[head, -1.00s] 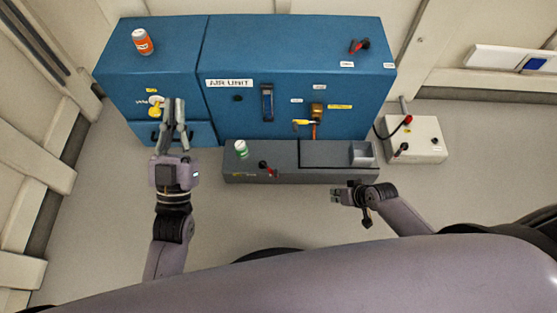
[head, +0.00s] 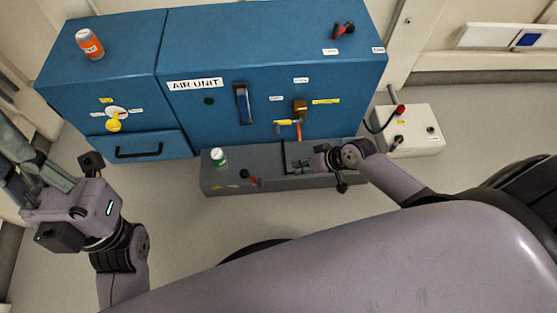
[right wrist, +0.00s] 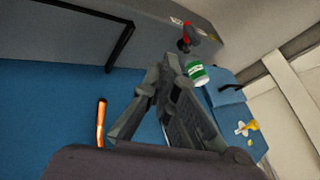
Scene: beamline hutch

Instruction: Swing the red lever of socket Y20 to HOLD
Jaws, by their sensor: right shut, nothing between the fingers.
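A red lever with a black knob (head: 250,178) is on the low grey bench (head: 222,184), near its left front. It also shows in the right wrist view (right wrist: 185,40), beyond the fingertips. Another red and black lever (head: 343,30) is on top of the blue air unit. The labels are too small to read, so I cannot tell which is Y20. My right gripper (head: 297,166) is shut and empty over the right half of the bench, right of the bench lever and apart from it. My left gripper (head: 18,165) is at the left edge, cut off, its fingers' opening unclear.
A green and white can (head: 218,157) stands on the bench behind the lever. A yellow handle (head: 114,122) and a yellow-handled valve (head: 288,122) are on the blue front. An orange can (head: 89,44) stands on top. A white box (head: 418,128) is at right. Floor before the bench is clear.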

